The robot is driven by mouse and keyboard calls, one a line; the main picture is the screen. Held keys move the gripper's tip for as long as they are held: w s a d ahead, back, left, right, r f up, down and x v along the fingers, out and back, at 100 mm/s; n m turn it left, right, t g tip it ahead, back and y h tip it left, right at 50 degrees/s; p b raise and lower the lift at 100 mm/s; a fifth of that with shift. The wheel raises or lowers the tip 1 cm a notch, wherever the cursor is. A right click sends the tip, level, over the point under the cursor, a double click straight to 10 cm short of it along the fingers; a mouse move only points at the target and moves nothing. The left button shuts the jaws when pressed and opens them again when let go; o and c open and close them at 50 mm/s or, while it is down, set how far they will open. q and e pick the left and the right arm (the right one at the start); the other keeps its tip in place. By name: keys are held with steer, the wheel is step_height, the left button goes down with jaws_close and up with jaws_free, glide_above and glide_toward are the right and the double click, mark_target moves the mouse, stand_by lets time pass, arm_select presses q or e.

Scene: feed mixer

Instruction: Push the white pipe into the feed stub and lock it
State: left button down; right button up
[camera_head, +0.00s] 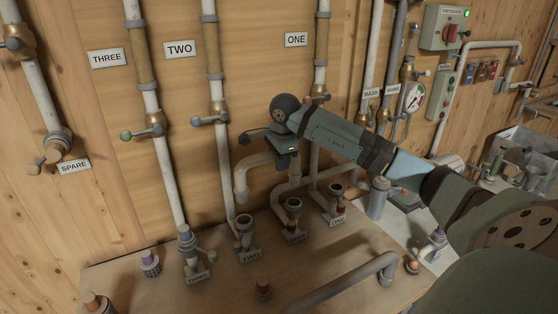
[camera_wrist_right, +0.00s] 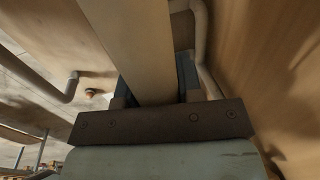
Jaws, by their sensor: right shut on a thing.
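A bent white pipe (camera_head: 242,180) shows in the head view, its open lower end hanging over the stub labelled TWO (camera_head: 244,224). A small gap seems to separate them, but depth is hard to judge. My right gripper (camera_head: 284,158) is shut on the pipe's upper part, and the hand hides the grip. In the right wrist view the pale pipe (camera_wrist_right: 135,50) runs between the fingers, away from the palm. Other stubs stand on the bench: THREE (camera_head: 187,241), ONE (camera_head: 336,191) and one between TWO and ONE (camera_head: 293,206). My left gripper is not in view.
Fixed wall pipes with valves stand behind, under signs THREE (camera_head: 107,58), TWO (camera_head: 181,48) and ONE (camera_head: 296,40). Another bent pipe (camera_head: 291,184) stands close right of the held one.

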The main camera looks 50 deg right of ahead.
steer(key=shift+f+b, duration=1.8)
steer(key=shift+f, duration=1.05)
steer(key=shift+f+b, duration=1.7)
steer(key=shift+f, duration=0.5)
steer(key=o, duration=1.1)
steer(key=shift+s, duration=0.1)
steer(key=r, duration=0.4)
steer(key=s+r, duration=0.1)
steer(key=r, duration=0.4)
steer(key=s+a+r, duration=0.1)
steer(key=r, duration=0.3)
steer(key=shift+s+r+b, duration=0.25)
steer(key=shift+r+b, duration=0.05)
